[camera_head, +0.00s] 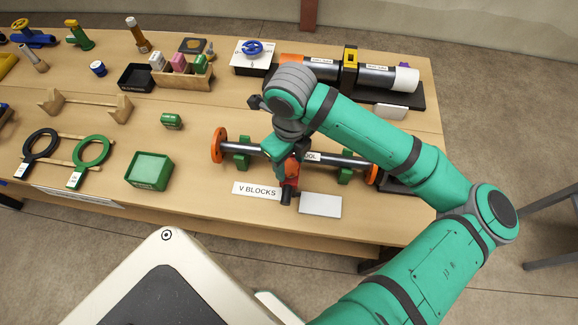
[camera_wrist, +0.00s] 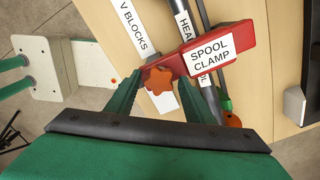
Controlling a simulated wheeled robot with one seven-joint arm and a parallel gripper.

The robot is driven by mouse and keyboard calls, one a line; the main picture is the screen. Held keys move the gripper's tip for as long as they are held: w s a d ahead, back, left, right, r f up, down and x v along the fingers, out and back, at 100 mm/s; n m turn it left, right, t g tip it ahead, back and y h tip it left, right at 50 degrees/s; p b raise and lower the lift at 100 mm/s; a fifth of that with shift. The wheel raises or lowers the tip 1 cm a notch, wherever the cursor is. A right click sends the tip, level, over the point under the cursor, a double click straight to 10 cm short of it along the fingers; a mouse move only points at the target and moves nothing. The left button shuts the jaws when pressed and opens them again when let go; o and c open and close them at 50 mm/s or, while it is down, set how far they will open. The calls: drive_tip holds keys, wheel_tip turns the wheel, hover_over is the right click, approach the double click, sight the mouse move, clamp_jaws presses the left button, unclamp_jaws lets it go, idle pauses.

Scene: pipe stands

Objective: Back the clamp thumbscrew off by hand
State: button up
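The red spool clamp (camera_head: 291,168) sits on the grey spool pipe (camera_head: 332,159), which has orange end flanges. In the wrist view the clamp (camera_wrist: 233,40) carries a white "SPOOL CLAMP" label. Its orange lobed thumbscrew (camera_wrist: 158,80) faces my gripper (camera_wrist: 160,84). My two green fingers stand apart, one on each side of the thumbscrew, with a small gap visible on both sides. I cannot tell whether they touch it. In the head view my gripper (camera_head: 279,154) is at the clamp, and my wrist partly hides it and the thumbscrew.
Green V blocks (camera_head: 242,153) hold the pipe. A "V BLOCKS" label (camera_head: 257,190) and a blank white plate (camera_head: 320,205) lie in front. A green box (camera_head: 150,170) stands left. A larger pipe with a yellow clamp (camera_head: 349,70) lies behind.

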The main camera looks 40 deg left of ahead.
sight(290, 166)
drive_tip(key=shift+r, duration=3)
drive_tip(key=shift+r, duration=0.1)
wheel_tip(290, 166, up, 11)
drive_tip(key=shift+f, duration=0.2)
